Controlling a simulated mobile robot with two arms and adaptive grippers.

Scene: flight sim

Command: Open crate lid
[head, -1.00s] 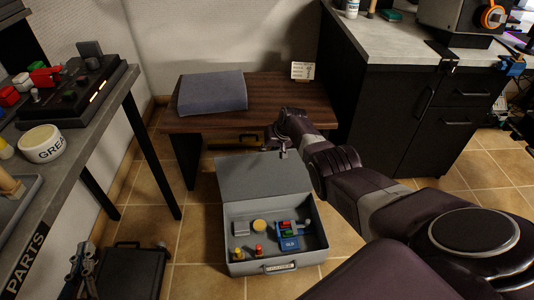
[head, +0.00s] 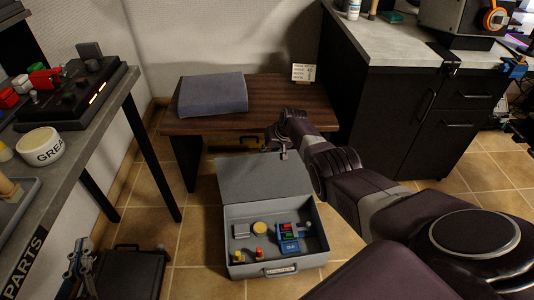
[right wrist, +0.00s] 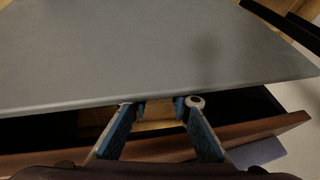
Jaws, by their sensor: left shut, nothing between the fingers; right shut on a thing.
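A grey crate (head: 318,247) stands on the tiled floor with its lid (head: 262,178) swung up and leaning back from the hinge side, so its inside is in view. My right gripper is at the lid's far edge and largely hidden by my arm in the head view. In the right wrist view, its blue fingers (right wrist: 158,108) meet the edge of the grey lid (right wrist: 160,50) and are shut on it. My left gripper (head: 78,265) is shut and empty at the lower left, away from the crate.
Inside the crate lie a blue device (head: 288,238), a yellow round piece (head: 260,228) and small knobs. A wooden table (head: 275,95) with a grey-blue pad (head: 212,94) stands behind the lid. A black case (head: 130,272) is on the floor at left. A workbench (head: 100,125) borders the left.

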